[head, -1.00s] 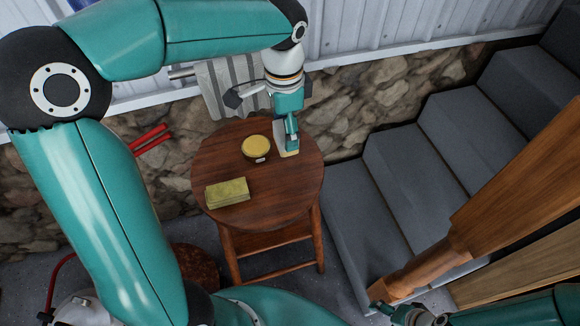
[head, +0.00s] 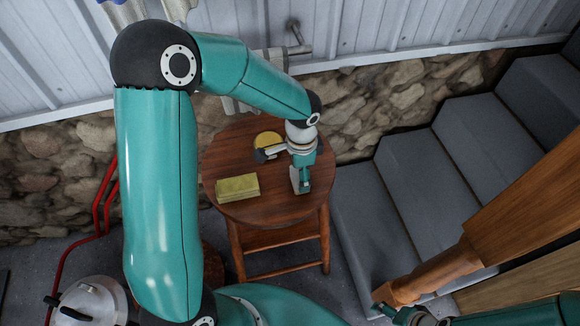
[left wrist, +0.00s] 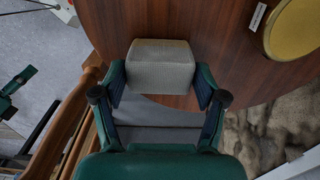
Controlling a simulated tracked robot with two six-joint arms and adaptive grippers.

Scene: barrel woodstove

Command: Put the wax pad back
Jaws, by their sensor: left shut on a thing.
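The wax pad (left wrist: 161,66) is a pale grey block with a faint yellowish edge. My left gripper (left wrist: 164,92) is shut on it, one finger at each side. In the head view the left gripper (head: 301,186) points down at the right side of the round wooden table (head: 265,209), and the pad (head: 295,179) shows as a pale strip beside the fingers. I cannot tell whether the pad touches the tabletop. A round tin of yellow wax (head: 267,138) stands farther back, partly hidden by my wrist. My right gripper (head: 392,312) is partly visible at the bottom right.
A yellow-green block (head: 237,187) lies at the table's front left. Grey stone steps (head: 385,215) rise to the right, with a wooden post (head: 440,272) in front. A stone wall (head: 385,105) runs behind. The tabletop between block and gripper is clear.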

